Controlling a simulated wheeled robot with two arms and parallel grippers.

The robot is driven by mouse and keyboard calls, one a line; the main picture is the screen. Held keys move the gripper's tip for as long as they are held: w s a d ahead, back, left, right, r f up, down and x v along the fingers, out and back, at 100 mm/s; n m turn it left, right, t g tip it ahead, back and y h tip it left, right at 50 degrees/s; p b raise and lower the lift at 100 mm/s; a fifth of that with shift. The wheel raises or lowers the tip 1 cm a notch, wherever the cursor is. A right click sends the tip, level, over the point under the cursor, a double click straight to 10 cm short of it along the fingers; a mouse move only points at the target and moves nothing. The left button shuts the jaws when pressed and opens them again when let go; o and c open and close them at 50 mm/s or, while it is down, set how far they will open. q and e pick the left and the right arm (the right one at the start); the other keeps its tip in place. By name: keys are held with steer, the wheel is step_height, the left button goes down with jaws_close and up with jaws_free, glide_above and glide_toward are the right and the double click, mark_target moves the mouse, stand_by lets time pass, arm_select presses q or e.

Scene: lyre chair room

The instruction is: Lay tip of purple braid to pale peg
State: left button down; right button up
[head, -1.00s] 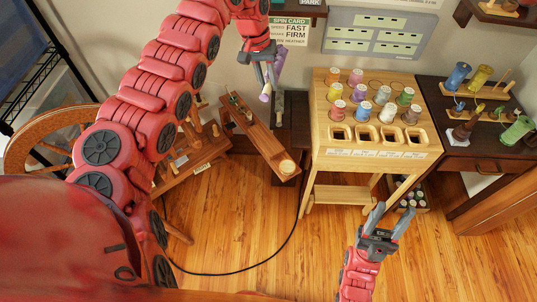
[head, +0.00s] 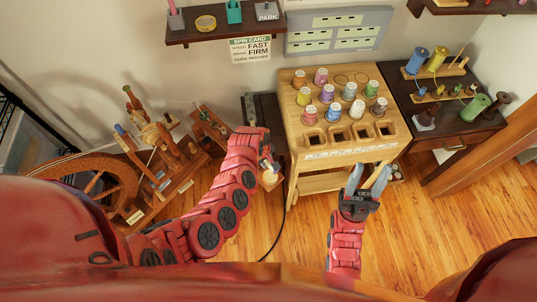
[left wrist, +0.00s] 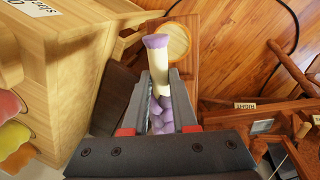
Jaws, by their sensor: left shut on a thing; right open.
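The purple braid (left wrist: 163,118) is clamped between the fingers of my left gripper (left wrist: 160,85) in the left wrist view. A cream section ends in a purple tip (left wrist: 155,41) beyond the fingers. A round pale wooden piece (left wrist: 175,43), perhaps the pale peg, lies right behind the tip in that view; I cannot tell whether they touch. In the head view my left gripper (head: 267,162) is just above this pale piece (head: 270,179), left of the spool stand, and the braid is mostly hidden. My right gripper (head: 368,176) is open and empty in front of the stand.
The wooden spool stand (head: 345,152) holds several coloured spools. A dark side table (head: 455,137) with more spools is at right. A spinning wheel (head: 100,180) and wooden racks stand at left. A dark shelf (head: 218,33) is above. Open floor (head: 300,235) lies in front.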

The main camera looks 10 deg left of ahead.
arm_select(q)
steer(key=shift+s+d+f, duration=0.3)
steer(key=shift+s+f, duration=0.2)
steer(key=shift+s, duration=0.1)
steer(key=w+a+f+b, duration=0.1)
steer(key=b, duration=0.1)
steer(key=w+a+f+b, duration=0.1)
steer(key=a+b, duration=0.1)
steer(key=shift+w+a+b, duration=0.15)
steer(key=shift+w+b, duration=0.1)
steer(key=shift+b, duration=0.05)
steer(key=shift+w+a+f+b, duration=0.2)
steer(key=shift+w+a+b, duration=0.2)
steer(key=shift+a+b, duration=0.15)
steer(key=shift+w+a+f+b, duration=0.15)
steer(key=shift+w+a+b, duration=0.25)
steer(key=shift+b, duration=0.15)
steer(key=shift+r, duration=0.2)
stand_by(0.6)
